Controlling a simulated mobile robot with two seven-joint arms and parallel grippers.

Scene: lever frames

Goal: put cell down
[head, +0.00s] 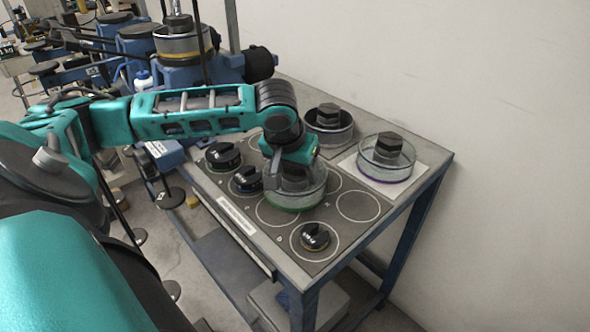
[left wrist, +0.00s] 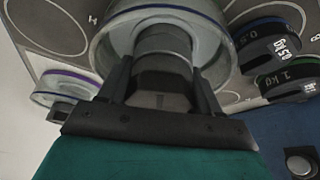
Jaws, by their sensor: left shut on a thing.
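My left gripper (head: 286,178) is shut on the dark knob of a clear round cell (head: 312,198) with a green lower rim. The left wrist view shows the gripper (left wrist: 165,82) with one finger on each side of the knob and the clear cell body (left wrist: 108,48) beyond it. The cell is upright over the grey mat (head: 330,238) with printed circles; I cannot tell whether it touches the mat. My arm and gripper hide part of it. My right gripper is not in view.
A purple-rimmed cell (head: 386,158) stands on a white square at the right. Another cell (head: 328,127) stands behind. Black weights (head: 222,156), (head: 246,180) and (head: 314,237) sit on circles. One circle (head: 358,206) at right is empty. A wall (head: 480,90) borders the table.

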